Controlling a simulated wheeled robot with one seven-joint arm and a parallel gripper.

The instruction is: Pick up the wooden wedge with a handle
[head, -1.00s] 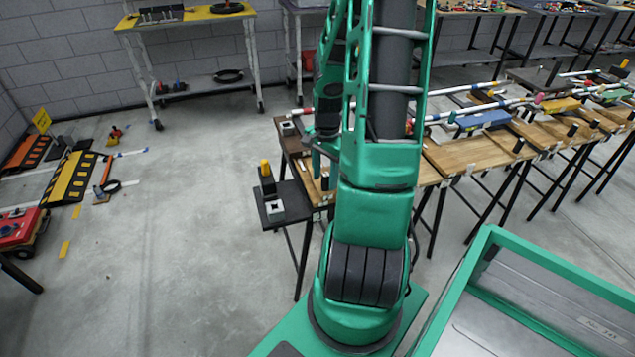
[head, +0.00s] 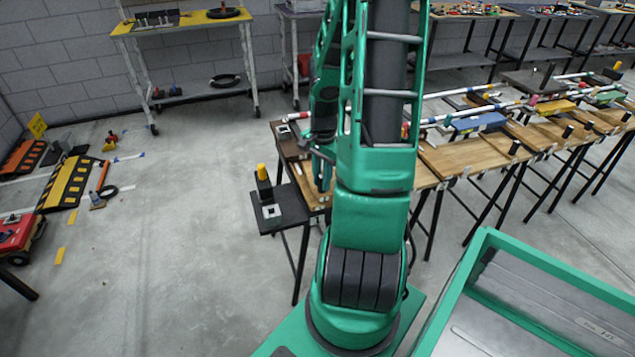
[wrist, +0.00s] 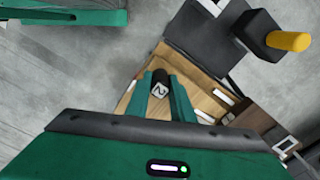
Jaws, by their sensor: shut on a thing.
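In the wrist view my gripper (wrist: 160,95) has its two green fingers closed on a black handle (wrist: 160,84) with a white mark on its end. Pale wood of the wooden wedge (wrist: 205,92) shows on both sides of the fingers, under the handle. I cannot tell whether the wedge touches the table or is clear of it. In the head view my arm hides most of the wedge, and my gripper shows only partly at the near left end of the wooden tables.
A black block with a yellow peg (head: 263,182) stands on a small dark side shelf (head: 292,205) left of the table; it also shows in the wrist view (wrist: 288,41). More wooden wedges with black handles (head: 514,149) line the table to the right.

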